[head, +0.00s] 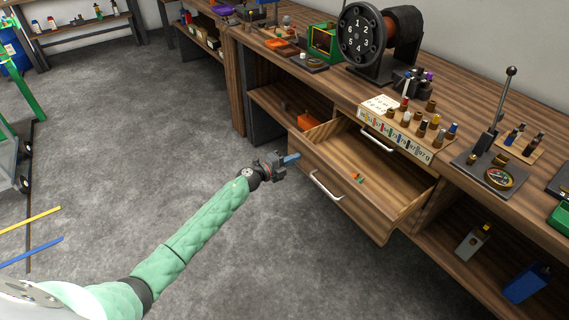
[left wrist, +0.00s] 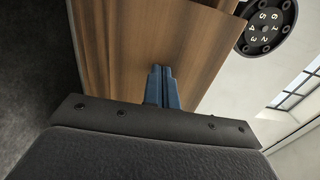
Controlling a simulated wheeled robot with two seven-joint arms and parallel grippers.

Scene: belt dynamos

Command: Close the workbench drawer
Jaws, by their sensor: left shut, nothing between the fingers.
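The workbench drawer (head: 340,199) is pulled out from the wooden workbench (head: 420,95), and its inside shows. A small orange and green item lies on its floor. The drawer front has a metal handle (head: 325,186). My left gripper (head: 292,159) has its blue fingers shut and empty, close to the drawer front's left upper part, left of the handle. In the left wrist view the shut fingers (left wrist: 160,85) point at the wooden drawer front (left wrist: 130,50). I cannot tell whether they touch it. My right gripper is not in view.
A dial machine (head: 362,38) and a lever device (head: 490,150) stand on the bench. The floor (head: 130,130) in front is clear.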

